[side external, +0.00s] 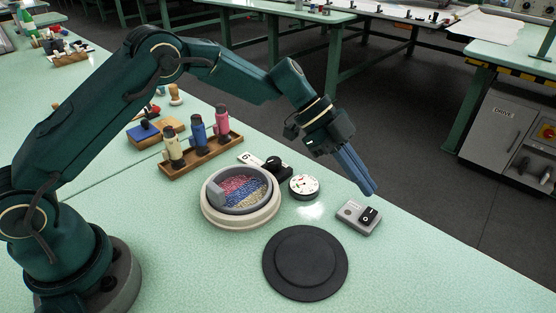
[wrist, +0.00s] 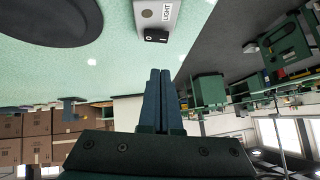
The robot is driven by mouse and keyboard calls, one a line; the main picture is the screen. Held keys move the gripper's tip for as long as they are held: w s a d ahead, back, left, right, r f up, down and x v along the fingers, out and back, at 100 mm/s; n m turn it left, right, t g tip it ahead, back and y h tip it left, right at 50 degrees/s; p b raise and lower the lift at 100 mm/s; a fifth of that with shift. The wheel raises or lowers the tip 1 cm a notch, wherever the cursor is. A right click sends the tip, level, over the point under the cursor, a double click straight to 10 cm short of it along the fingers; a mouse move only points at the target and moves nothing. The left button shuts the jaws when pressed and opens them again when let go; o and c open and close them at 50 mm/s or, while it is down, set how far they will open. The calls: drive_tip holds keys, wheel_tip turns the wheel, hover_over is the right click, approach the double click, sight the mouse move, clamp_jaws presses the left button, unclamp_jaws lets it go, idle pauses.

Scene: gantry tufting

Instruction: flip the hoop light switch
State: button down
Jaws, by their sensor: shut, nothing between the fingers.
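The light switch is a small grey box (side external: 349,213) with a black rocker (side external: 369,216), on the green table near its right edge. In the wrist view the grey box (wrist: 150,16) is at the top, with the label "LIGHT" and the black rocker (wrist: 157,37) at its near end. My gripper (side external: 371,190) is shut and empty, its blue fingers slanting down towards the rocker. The fingertips look close above the rocker, apart from it. In the wrist view the shut fingertips (wrist: 160,72) point up at the rocker, with a gap between them.
A round hoop (side external: 273,208) with pink, blue and yellow tufting stands left of the switch. A black round disc (side external: 305,262) lies in front. A small round tin (side external: 304,186) and a wooden tray of spools (side external: 196,158) are behind. The table's right edge is close to the switch.

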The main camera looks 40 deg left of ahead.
sight(371, 211)
drive_tip(key=f, duration=0.3)
drive_tip(key=w+f, duration=0.1)
drive_tip(key=shift+d+f, duration=0.2)
drive_tip(key=shift+d, duration=0.05)
drive_tip(key=shift+w+f, duration=0.15)
drive_tip(key=shift+f, duration=0.25)
drive_tip(key=shift+s, duration=0.95)
